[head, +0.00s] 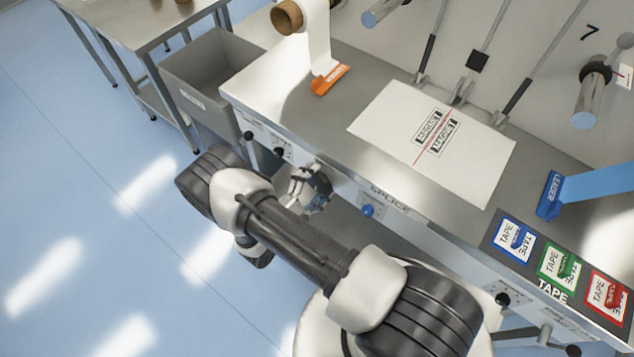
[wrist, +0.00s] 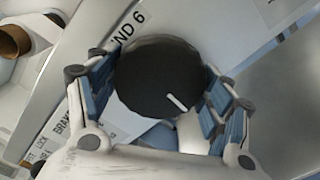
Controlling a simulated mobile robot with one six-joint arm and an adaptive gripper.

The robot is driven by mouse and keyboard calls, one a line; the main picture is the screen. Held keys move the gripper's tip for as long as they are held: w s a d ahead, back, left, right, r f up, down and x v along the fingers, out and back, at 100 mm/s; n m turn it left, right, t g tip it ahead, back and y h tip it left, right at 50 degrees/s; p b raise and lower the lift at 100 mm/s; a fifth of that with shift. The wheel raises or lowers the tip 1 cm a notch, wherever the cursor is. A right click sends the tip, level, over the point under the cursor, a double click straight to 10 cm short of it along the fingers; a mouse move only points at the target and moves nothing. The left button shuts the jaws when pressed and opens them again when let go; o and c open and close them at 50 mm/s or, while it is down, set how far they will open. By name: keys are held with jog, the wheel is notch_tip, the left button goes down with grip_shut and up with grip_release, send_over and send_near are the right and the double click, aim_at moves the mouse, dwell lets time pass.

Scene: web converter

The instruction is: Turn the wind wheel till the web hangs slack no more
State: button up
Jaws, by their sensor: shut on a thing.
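A black round wheel (wrist: 150,75) with a white pointer mark fills the middle of the wrist view. The mark points to the lower right. My gripper (wrist: 160,88) is shut on this wheel, with one blue-padded finger at each side of its rim. A printed label beside it ends in "ND 6". In the head view my gripper (head: 308,188) is at the front face of the bench, and the wheel is mostly hidden there. A white web (head: 317,42) comes down at the top of the head view to an orange clamp (head: 330,79). I cannot tell how slack it is.
A grey bin (head: 205,75) and a steel table (head: 120,22) stand at the left. A white printed sheet (head: 385,125) lies on the bench top (head: 270,95). Tape pads (head: 557,262) and a blue leader clamp (head: 549,195) are at the right. The floor at the left is clear.

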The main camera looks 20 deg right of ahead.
jog(key=shift+m, duration=1.7)
jog(key=o, duration=1.1)
jog(key=shift+c, duration=0.2)
jog(key=v, duration=1.2)
